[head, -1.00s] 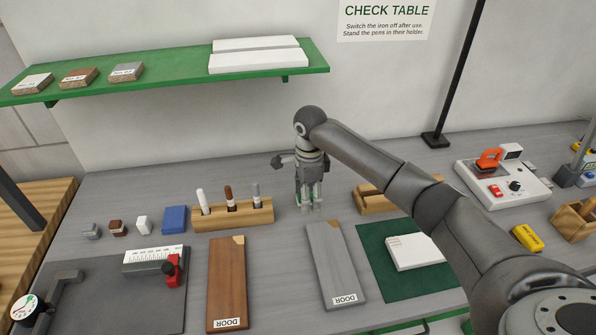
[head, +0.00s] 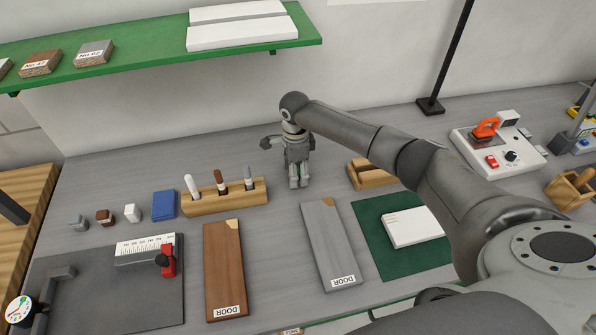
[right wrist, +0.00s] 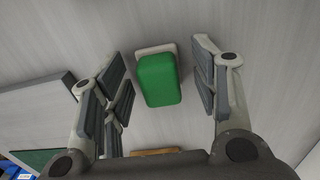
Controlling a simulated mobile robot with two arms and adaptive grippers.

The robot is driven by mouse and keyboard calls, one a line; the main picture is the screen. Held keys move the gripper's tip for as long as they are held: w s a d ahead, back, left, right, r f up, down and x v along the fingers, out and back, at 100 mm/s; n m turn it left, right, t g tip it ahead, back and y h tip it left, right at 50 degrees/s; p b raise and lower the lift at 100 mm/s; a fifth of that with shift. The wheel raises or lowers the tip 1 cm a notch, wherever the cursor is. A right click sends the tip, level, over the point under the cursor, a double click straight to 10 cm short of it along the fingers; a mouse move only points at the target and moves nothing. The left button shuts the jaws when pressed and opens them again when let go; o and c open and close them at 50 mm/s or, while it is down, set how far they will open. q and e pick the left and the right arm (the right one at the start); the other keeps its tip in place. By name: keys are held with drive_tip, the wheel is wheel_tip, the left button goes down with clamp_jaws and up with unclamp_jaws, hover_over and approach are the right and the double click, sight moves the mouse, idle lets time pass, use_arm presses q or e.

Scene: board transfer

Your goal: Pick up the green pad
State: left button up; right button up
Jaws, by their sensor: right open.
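The green pad (right wrist: 158,80) shows in the right wrist view as a rounded green block with a pale layer along its far edge. It sits on the grey tabletop between my right gripper's fingers (right wrist: 162,88), which are spread wide on either side and apart from it. My left gripper is in neither view.
A wooden pen holder (head: 224,200) with several pens stands left of my right gripper; a wooden stand (head: 369,177) is to the right. A brown board (head: 224,270), a grey board (head: 331,245) and a green mat (head: 385,262) lie in front. A green shelf (head: 140,65) hangs above.

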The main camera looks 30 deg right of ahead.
drive_tip(key=shift+s, duration=0.15)
drive_tip(key=shift+c, duration=0.2)
drive_tip(key=c, duration=1)
drive_tip(key=shift+r+b, duration=0.35)
drive_tip(key=shift+r, duration=0.1)
drive_tip(key=shift+a+r+b, duration=0.2)
drive_tip(key=shift+r+b, duration=0.3)
drive_tip(key=shift+r, duration=0.75)
drive_tip(key=shift+s+a+r+b, duration=0.4)
drive_tip(key=shift+s+a+r, duration=1.85)
drive_tip(key=shift+a+r, duration=0.25)
drive_tip(key=shift+s+a+r+b, duration=0.4)
drive_tip(key=shift+s+a+r, duration=1.9)
drive_tip(key=shift+a, duration=0.3)
